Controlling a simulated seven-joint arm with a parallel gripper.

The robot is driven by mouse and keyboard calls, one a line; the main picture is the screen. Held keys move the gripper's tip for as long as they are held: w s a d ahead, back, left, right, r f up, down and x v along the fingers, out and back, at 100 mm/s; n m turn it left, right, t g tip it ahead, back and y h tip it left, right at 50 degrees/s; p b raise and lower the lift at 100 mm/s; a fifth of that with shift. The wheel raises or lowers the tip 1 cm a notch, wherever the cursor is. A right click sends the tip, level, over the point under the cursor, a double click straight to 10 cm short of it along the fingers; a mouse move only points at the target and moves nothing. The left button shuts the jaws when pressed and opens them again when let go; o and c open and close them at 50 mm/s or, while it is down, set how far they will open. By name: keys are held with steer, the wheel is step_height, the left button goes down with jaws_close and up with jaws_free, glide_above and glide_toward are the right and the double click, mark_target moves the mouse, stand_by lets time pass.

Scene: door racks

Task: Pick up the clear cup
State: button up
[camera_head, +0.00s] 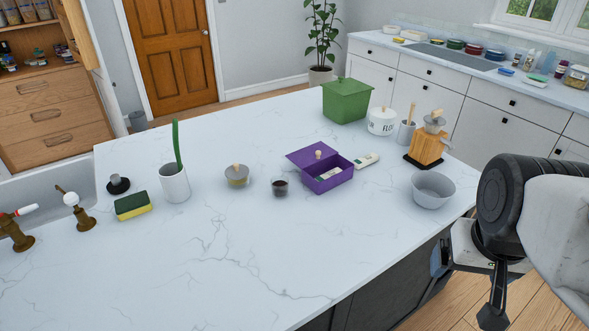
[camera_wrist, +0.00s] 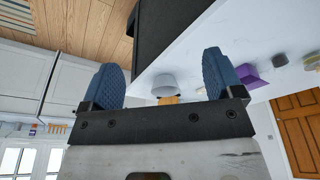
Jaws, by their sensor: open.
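The clear cup (camera_head: 280,187) is a small see-through cup with dark contents. It stands upright on the white marble counter (camera_head: 240,270), between a grey-lidded jar (camera_head: 237,176) and an open purple box (camera_head: 328,182). My gripper (camera_wrist: 162,76) shows two blue fingers spread apart, with nothing held between them. In the head view my arm is at the right edge, beyond the counter's edge and well away from the cup. I cannot surely pick out the cup in the wrist view.
A green box (camera_head: 346,100) and a white flour canister (camera_head: 381,121) stand behind. A white holder (camera_head: 174,184) and sponge (camera_head: 132,206) are left. The front counter is clear.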

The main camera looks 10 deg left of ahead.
steer(key=w+a+f+n+h, duration=0.1)
steer(key=w+a+n+h, duration=0.1)
steer(key=w+n, duration=0.25)
steer(key=w+a+f+n+h, duration=0.2)
steer(key=w+n, duration=0.2)
steer(key=w, duration=0.2)
steer(key=n+t+h, duration=0.3)
steer(key=n+t, duration=0.3)
steer(key=n, duration=1)
glide_above(280, 187)
steer(key=s+d, duration=0.5)
steer(key=d, duration=0.7)
step_height(280, 187, down, 7)
steer(key=a+f+n+t+y, duration=0.1)
steer(key=a+n, duration=0.1)
steer(key=a, duration=0.3)
steer(key=a+f+n+t+y, duration=0.1)
steer(key=a+f+n, duration=0.1)
steer(key=a, duration=0.3)
steer(key=w+a+f+n+t, duration=0.1)
steer(key=a+f+n+t, duration=0.1)
steer(key=a, duration=0.3)
steer(key=shift+a+f+n+y, duration=0.15)
steer(key=shift+n+y, duration=0.25)
steer(key=shift+n, duration=0.25)
steer(key=shift+w, duration=0.15)
steer(key=shift+x, duration=1.2)
